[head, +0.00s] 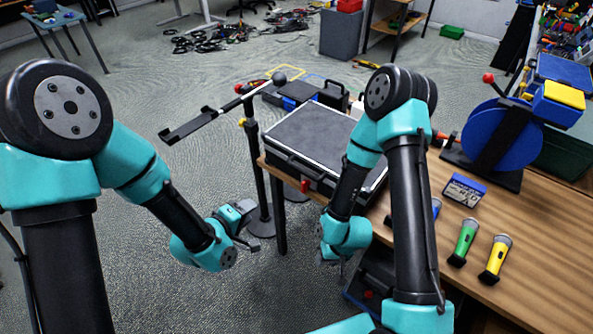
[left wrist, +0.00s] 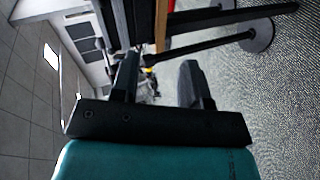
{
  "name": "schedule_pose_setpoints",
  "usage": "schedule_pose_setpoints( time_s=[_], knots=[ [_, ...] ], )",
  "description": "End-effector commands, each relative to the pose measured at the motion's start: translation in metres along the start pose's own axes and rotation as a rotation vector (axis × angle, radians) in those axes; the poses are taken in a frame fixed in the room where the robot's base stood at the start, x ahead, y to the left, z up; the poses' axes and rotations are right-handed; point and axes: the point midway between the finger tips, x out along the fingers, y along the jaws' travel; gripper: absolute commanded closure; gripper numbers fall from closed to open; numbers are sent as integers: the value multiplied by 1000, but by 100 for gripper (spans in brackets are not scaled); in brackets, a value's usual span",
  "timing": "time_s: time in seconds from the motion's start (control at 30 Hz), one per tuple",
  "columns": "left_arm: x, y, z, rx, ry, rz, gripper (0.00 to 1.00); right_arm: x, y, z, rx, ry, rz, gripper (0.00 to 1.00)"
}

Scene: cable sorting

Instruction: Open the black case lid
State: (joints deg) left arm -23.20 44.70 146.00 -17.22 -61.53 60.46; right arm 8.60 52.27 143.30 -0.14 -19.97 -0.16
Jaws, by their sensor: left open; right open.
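The black case (head: 312,138) lies flat on the wooden table, and its grey-topped lid is down. Its front side faces the near left table edge. My right forearm hides its right part. My left gripper (head: 243,228) is off the table, to the lower left of the case, and apart from it. In the left wrist view the two fingers of my left gripper (left wrist: 158,82) stand apart with nothing between them. My right gripper (head: 335,262) hangs low in front of the table edge, below the case; its fingers are small and partly hidden, and it holds nothing visible.
A black stand with a long arm (head: 215,118) rises left of the table. A dark box (head: 378,280) is below the table.

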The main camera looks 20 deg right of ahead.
Motion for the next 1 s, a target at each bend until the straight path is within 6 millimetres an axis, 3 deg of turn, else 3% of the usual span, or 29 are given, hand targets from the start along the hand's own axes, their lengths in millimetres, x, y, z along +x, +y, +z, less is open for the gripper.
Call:
schedule_pose_setpoints(
  time_s=[0.03,0.1,0.23,0.73,1.0],
  knots=[
    [4,24,12,-26,-19,65,58,0,0,0,0,0,0,57],
    [6,47,23,-72,-43,134,58,0,0,0,0,0,0,57],
    [7,72,36,-125,-75,207,58,0,0,0,0,0,0,57],
    [10,75,36,-138,-75,217,58,0,0,0,0,0,0,57],
    [32,76,28,-147,-47,214,58,0,0,0,0,0,0,57]
  ],
)
